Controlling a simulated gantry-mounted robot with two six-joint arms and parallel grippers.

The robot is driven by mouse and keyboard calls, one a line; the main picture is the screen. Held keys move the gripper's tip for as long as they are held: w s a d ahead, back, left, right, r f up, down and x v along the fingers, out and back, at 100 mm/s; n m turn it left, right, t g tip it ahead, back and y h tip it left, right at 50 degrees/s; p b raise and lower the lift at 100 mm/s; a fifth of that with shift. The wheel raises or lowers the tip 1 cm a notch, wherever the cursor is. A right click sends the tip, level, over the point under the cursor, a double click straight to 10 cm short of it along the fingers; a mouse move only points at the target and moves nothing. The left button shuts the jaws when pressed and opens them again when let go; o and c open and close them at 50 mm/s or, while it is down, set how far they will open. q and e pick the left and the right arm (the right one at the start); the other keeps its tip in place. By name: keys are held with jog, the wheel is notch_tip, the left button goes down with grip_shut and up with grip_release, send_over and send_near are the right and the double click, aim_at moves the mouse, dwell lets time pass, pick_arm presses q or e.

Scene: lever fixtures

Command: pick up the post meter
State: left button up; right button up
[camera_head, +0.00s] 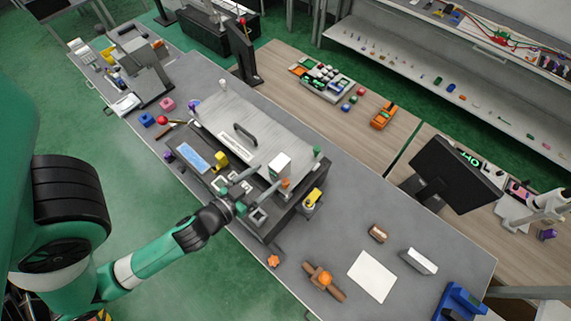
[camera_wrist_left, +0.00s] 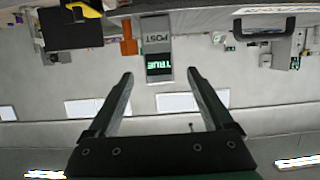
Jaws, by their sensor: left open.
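The post meter, a small white-grey box (camera_head: 279,165), stands upright on the dark fixture bench in the head view. In the left wrist view the post meter (camera_wrist_left: 156,26) appears upside down, with "POST" lettering and a green lit display. My left gripper (camera_head: 265,180) is open, its two fingers pointing toward the post meter from its near side. In the left wrist view the open fingers (camera_wrist_left: 160,75) lie on either side of the box's line, with nothing between the tips. The box seems just beyond the tips. My right gripper is in neither view.
A grey panel with a dark handle (camera_head: 245,134) lies behind and left of the meter. A yellow part (camera_head: 313,198) and an orange block (camera_wrist_left: 128,38) are near it.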

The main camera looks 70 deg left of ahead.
aim_at(272, 172)
pick_arm(q)
jog(key=x, duration=0.1)
jog(key=p+x, duration=0.1)
jog(key=x, duration=0.2)
jog(key=shift+w+a+r+p, duration=0.15)
jog(key=shift+r+p, duration=0.1)
jog(key=shift+p, duration=0.15)
jog(key=shift+w+f, duration=0.15)
jog(key=shift+f, duration=0.05)
jog(key=shift+w+a, duration=0.2)
jog(key=shift+w, duration=0.1)
jog(key=p+x, duration=0.2)
jog(key=x, duration=0.2)
jog(key=shift+w+r, duration=0.1)
jog(key=shift+w+a, duration=0.1)
jog(key=shift+w, duration=0.05)
grip_shut()
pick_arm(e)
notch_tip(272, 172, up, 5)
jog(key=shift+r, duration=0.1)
